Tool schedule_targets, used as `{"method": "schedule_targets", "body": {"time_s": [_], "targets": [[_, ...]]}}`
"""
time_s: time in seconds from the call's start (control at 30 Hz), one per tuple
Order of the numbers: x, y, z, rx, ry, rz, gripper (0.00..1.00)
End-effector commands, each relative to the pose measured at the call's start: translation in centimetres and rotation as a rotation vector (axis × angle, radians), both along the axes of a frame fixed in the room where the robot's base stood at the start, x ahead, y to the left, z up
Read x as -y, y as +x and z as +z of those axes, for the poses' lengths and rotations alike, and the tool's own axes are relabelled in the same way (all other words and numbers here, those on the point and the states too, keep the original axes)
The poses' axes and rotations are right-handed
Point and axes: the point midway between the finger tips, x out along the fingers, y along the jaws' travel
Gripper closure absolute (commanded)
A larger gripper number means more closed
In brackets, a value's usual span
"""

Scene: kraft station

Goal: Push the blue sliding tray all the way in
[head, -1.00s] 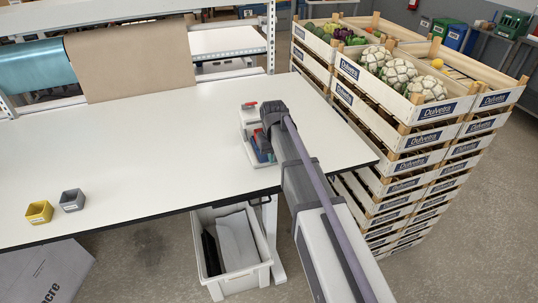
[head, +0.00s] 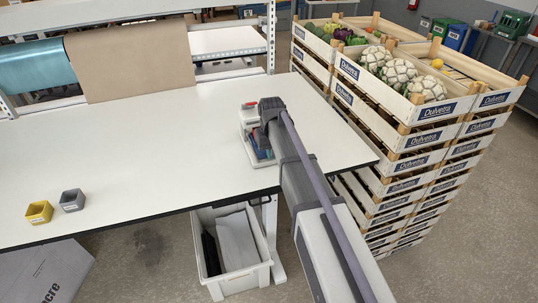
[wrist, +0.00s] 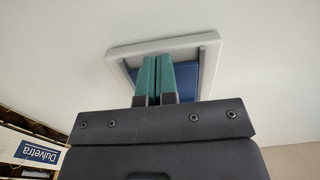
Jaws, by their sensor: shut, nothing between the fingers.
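The blue sliding tray (head: 263,154) shows in part beside my arm in the head view, in a pale housing (head: 246,119) on the white table. In the wrist view, blue surfaces of the tray (wrist: 208,79) show inside the pale grey frame of the housing (wrist: 115,50). My gripper (wrist: 155,62) has its two green fingers together, with nothing between them. The fingers lie over the blue part; I cannot tell whether they touch it. In the head view my own wrist hides the fingers and much of the tray.
The white table (head: 130,150) is mostly clear. A yellow bin (head: 39,212) and a grey bin (head: 72,200) stand at its front left. Stacked wooden crates (head: 410,140) stand close at the right. A white tub (head: 232,250) sits below the table edge.

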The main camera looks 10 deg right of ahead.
Motion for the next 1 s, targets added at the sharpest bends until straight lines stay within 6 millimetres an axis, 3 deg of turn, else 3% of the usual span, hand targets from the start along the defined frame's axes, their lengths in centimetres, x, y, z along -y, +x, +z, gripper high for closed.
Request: {"method": "schedule_targets", "body": {"time_s": [0.6, 1.0], "targets": [[-0.2, 2.2, 0.0, 0.000, 0.000, 0.000, 1.00], [-0.2, 2.3, 0.0, 0.000, 0.000, 0.000, 1.00]]}}
